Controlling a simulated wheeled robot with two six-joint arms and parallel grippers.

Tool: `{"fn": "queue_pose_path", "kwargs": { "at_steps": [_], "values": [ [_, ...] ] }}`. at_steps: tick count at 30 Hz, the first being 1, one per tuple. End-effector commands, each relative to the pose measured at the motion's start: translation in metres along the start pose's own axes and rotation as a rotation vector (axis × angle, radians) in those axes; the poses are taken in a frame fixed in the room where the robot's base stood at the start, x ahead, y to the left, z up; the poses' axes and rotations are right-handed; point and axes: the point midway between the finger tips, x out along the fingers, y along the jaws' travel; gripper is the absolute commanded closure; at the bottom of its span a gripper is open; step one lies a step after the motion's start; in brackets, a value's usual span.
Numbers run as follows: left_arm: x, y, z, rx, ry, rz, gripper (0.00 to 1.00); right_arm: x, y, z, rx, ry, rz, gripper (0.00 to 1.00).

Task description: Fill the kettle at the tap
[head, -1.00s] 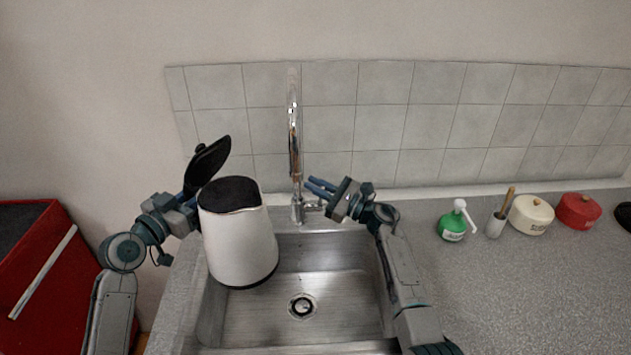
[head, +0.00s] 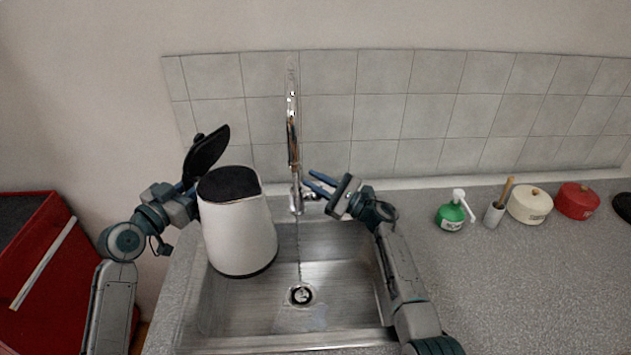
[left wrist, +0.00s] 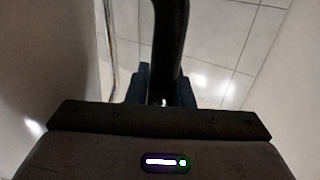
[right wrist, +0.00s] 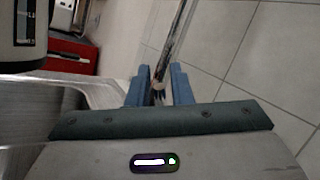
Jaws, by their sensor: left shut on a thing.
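The white kettle (head: 240,238) is upright over the left part of the sink, its black lid (head: 206,154) swung open. My left gripper (head: 190,198) is shut on the kettle's black handle (left wrist: 170,40); the kettle hides much of the fingers in the head view. The chrome tap (head: 293,140) stands behind the sink, to the right of the kettle. A thin stream of water (head: 299,245) seems to fall from it towards the drain, beside the kettle. My right gripper (head: 318,186) is open at the tap's lever (right wrist: 158,90), its fingers on either side; contact is unclear.
The steel sink (head: 345,300) has a round drain (head: 301,295). On the counter to the right stand a green soap bottle (head: 451,217), a brush holder (head: 493,215), a cream pot (head: 530,206) and a red pot (head: 577,201). A red cabinet (head: 35,270) is at left.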

Motion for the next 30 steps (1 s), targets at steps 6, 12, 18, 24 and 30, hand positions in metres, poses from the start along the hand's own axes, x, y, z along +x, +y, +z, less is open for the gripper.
{"fn": "queue_pose_path", "kwargs": {
  "at_steps": [6,12,18,24,30],
  "values": [
    [0.0,0.0,-0.003,-0.002,0.006,0.0,1.0,-0.001,-0.001,0.001,-0.001,-0.001,0.0,0.81],
    [0.0,0.0,-0.003,-0.002,0.006,0.0,1.0,-0.027,0.0,-0.001,-0.001,0.002,0.0,0.81],
    [0.0,0.0,-0.003,-0.002,0.006,0.0,1.0,-0.06,-0.001,-0.001,-0.001,0.002,0.0,0.81],
    [0.0,0.0,-0.003,-0.002,0.006,0.0,1.0,-0.074,-0.001,-0.002,0.001,0.001,0.0,0.81],
    [0.0,0.0,-0.003,-0.002,0.006,0.0,1.0,-0.075,-0.001,-0.001,0.001,0.0,0.0,0.81]
  ]
}}
